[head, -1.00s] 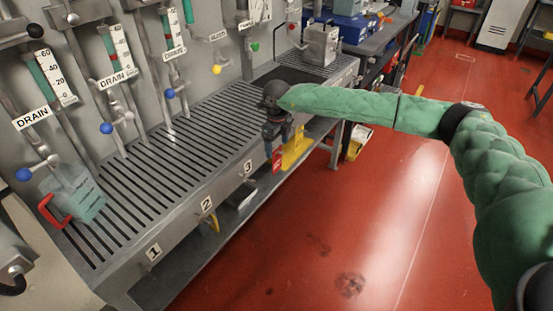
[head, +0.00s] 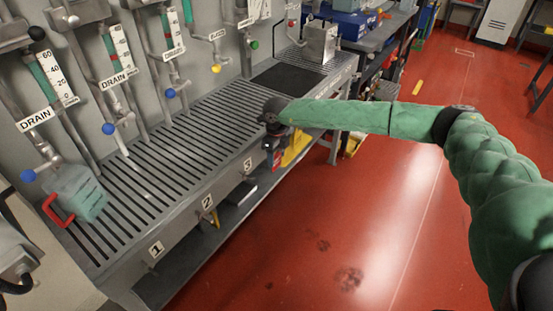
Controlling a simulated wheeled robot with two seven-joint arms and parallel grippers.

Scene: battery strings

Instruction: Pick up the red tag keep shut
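A small red tag (head: 276,158) hangs at the front edge of the slatted metal bench, past the number 3 plate. A yellow piece (head: 294,149) is right beside it. My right gripper (head: 271,148) comes in from the right on the green-sleeved arm and points down at the bench's front edge. Its dark fingers are right at the red tag and overlap it in the picture. They are too small and dark to tell whether they are open or shut, or whether they touch the tag. My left gripper is not in view.
The slatted bench top (head: 165,150) has number plates along its front. Valves and gauge tubes line the wall behind. A dark mat (head: 288,78) lies farther back. The red floor (head: 330,230) in front is clear.

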